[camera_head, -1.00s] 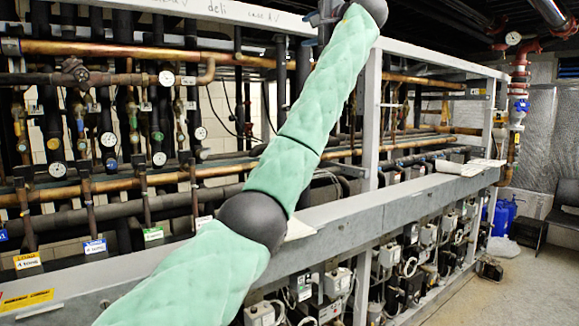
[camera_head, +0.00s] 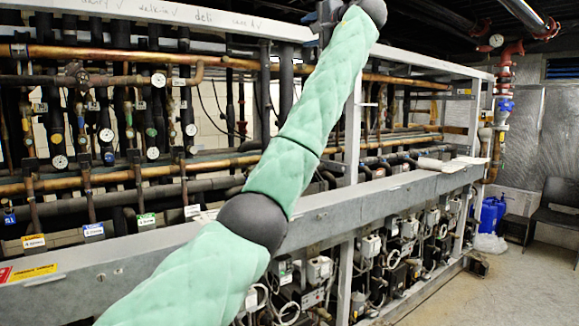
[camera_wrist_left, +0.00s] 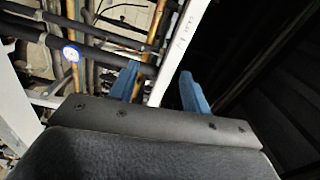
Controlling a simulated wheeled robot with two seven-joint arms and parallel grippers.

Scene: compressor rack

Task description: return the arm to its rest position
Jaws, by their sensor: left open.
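My left arm (camera_head: 300,150), in a green quilted cover with dark joints, rises from the bottom left to the top centre of the head view. My left gripper (camera_head: 328,14) shows only in part at the top edge there, beside the dark joint. In the left wrist view my left gripper (camera_wrist_left: 160,88) has two blue fingers spread apart with nothing between them. Beyond the fingers are pipes and a pale rack beam (camera_wrist_left: 185,40). My right gripper is in neither view.
The compressor rack (camera_head: 330,207) fills the left and middle, with copper pipes (camera_head: 110,178) and round gauges. Red piping (camera_head: 503,75) with a blue valve stands at its far end. Blue containers (camera_head: 490,214) and a dark chair (camera_head: 558,205) stand at the right. The floor (camera_head: 500,290) is clear at lower right.

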